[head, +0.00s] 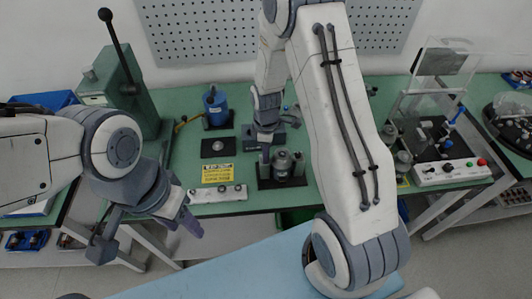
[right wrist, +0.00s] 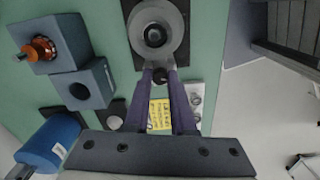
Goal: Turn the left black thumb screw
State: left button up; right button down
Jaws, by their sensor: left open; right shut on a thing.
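A round grey metal fixture on a dark base (head: 284,166) stands on the green bench; it also shows at the top of the right wrist view (right wrist: 155,30). My left gripper (head: 147,236) is open and empty in front of the bench, away from the fixture.
A yellow label (head: 217,173) and a control strip (head: 219,193) lie left of the fixture. Behind are a blue cylinder (head: 216,106) and a black plate (head: 218,147). A green lever press (head: 128,85) stands left, a control box (head: 450,171) right. Blue-grey blocks (right wrist: 85,87) sit nearby.

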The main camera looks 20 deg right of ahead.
jog(key=shift+n, duration=0.8)
jog(key=c, duration=0.7)
grip_release()
jog(key=shift+c, duration=0.2)
jog(key=shift+r, duration=0.1)
notch_tip(320, 180, up, 10)
jog(key=b, duration=0.2)
jog(key=shift+r, duration=0.15)
